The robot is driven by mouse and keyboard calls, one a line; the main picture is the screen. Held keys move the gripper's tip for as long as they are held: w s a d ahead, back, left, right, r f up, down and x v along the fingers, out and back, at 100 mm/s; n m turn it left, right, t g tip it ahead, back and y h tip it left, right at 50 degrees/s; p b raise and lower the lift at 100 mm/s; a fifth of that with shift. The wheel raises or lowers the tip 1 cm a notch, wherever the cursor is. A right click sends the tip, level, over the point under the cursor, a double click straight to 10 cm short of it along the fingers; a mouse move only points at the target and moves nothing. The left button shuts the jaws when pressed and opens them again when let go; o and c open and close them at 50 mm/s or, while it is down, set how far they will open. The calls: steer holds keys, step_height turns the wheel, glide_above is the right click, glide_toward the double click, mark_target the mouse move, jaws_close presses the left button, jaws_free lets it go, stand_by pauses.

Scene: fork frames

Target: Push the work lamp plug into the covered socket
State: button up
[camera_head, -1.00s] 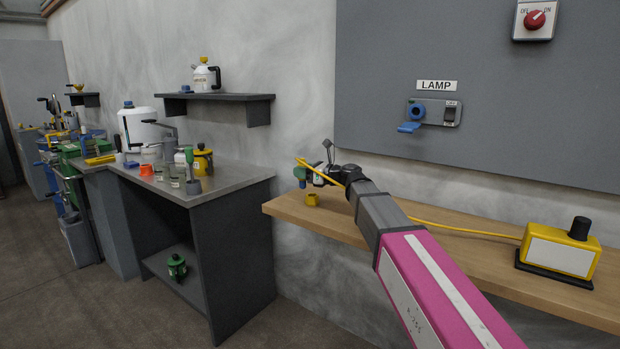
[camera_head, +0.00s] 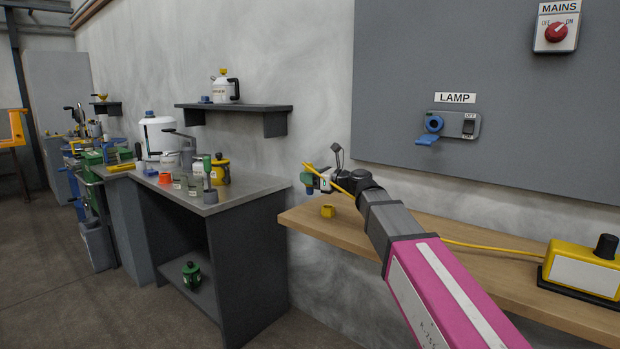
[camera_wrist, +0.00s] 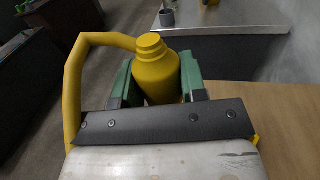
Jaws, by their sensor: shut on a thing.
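My gripper (camera_head: 310,182) is above the left end of the wooden shelf, left of and below the lamp socket. In the wrist view its green fingers (camera_wrist: 158,88) are shut on the yellow plug (camera_wrist: 160,75), with a yellow cable looping at its left. The covered socket (camera_head: 433,123) is a blue round fitting on a grey plate under the LAMP label. Its blue cover (camera_head: 427,140) juts out below, apparently swung open. The plug is apart from the socket and hard to make out in the head view.
A rocker switch (camera_head: 469,127) is beside the socket. The red mains knob (camera_head: 556,33) is higher right. A cluttered metal bench (camera_head: 235,193) stands left.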

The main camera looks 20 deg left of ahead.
steer(key=shift+r, duration=0.15)
steer(key=shift+r, duration=2.5)
